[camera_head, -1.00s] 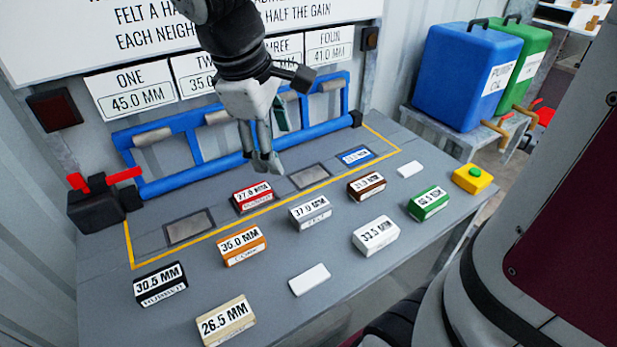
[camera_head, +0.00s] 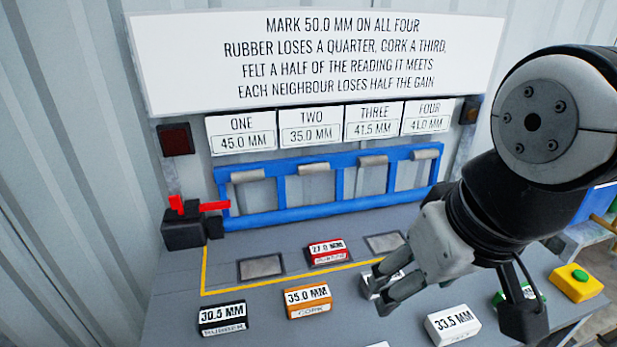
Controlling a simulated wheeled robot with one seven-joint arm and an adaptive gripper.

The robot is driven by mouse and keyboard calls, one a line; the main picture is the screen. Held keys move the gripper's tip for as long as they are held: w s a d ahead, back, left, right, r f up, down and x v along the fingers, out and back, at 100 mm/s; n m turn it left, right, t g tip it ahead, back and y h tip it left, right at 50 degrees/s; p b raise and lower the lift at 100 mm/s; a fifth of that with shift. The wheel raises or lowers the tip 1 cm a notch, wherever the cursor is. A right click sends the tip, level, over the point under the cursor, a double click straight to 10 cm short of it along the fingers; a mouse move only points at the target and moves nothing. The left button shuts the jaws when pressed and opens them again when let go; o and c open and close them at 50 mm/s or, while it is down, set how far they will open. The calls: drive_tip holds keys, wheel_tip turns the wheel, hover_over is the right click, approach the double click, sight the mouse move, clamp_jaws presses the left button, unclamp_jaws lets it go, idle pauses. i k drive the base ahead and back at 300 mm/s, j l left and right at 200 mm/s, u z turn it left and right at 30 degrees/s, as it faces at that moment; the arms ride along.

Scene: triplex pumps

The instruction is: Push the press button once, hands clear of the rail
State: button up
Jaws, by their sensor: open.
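The press button is a green button (camera_head: 580,275) on a yellow box (camera_head: 572,288) at the right end of the bench. The blue rail (camera_head: 320,208) stands along the back of the bench, with grey rollers on top. My gripper (camera_head: 384,290) is open and empty over the middle right of the bench, in front of the rail and apart from it. It is left of the button. Its fingers partly hide a grey block (camera_head: 368,285). My arm hides the rear right of the bench.
A red block (camera_head: 327,252) sits between two empty grey pads (camera_head: 260,267) inside the yellow outline. Black (camera_head: 222,317), orange (camera_head: 307,300), white (camera_head: 452,325) and green blocks stand in front. A red-levered black box (camera_head: 184,230) stands left. The wall sign shows readings.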

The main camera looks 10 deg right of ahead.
sight(580, 275)
drive_tip(key=k+l, duration=0.2)
drive_tip(key=k, duration=0.15)
drive_tip(key=k+l, duration=0.25)
drive_tip(key=z, duration=1.1)
drive_tip(key=k+l, duration=0.05)
